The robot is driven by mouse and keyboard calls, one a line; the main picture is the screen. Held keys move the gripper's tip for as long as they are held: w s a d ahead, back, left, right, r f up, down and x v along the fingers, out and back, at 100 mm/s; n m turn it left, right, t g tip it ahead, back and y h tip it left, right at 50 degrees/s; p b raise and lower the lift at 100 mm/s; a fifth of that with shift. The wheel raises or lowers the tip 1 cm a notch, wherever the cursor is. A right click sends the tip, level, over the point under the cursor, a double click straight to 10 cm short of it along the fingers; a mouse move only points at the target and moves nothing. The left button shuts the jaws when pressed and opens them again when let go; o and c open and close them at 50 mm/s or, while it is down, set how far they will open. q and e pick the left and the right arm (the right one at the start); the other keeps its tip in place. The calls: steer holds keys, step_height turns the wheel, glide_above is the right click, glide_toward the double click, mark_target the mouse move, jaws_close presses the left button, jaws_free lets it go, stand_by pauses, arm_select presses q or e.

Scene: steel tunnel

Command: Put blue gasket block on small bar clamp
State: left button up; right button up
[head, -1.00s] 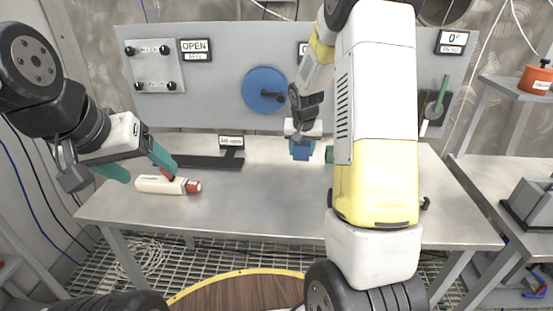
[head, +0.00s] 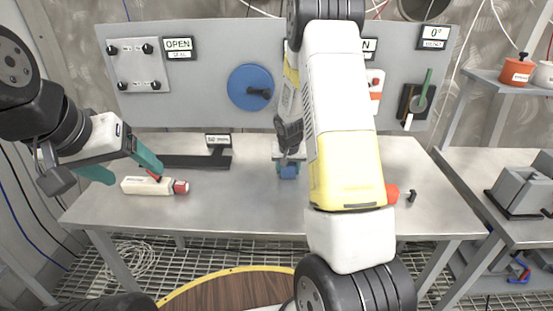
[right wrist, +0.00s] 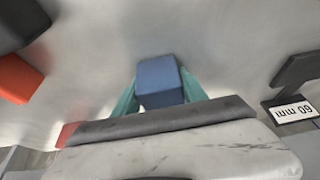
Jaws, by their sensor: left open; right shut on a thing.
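The blue gasket block (head: 289,173) is held between the teal fingers of my right gripper (head: 288,164), above the middle of the table. In the right wrist view the block (right wrist: 160,82) sits between both fingertips of the right gripper (right wrist: 160,92). My left gripper (head: 125,168) is open, with teal fingers around or just above the cream bottle. I cannot tell for sure which thing is the small bar clamp. A flat black bar (head: 185,161) with an upright and a sign lies left of the block; its sign (right wrist: 294,111) reads 60 mm in the right wrist view.
The cream bottle with a red cap (head: 150,186) lies at the table's left. A red part with a black handle (head: 392,193) is partly hidden by my right arm. A panel (head: 190,75) stands behind the table. The front middle of the table is clear.

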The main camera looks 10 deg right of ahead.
steer(key=o, duration=1.4)
steer(key=shift+o, duration=0.2)
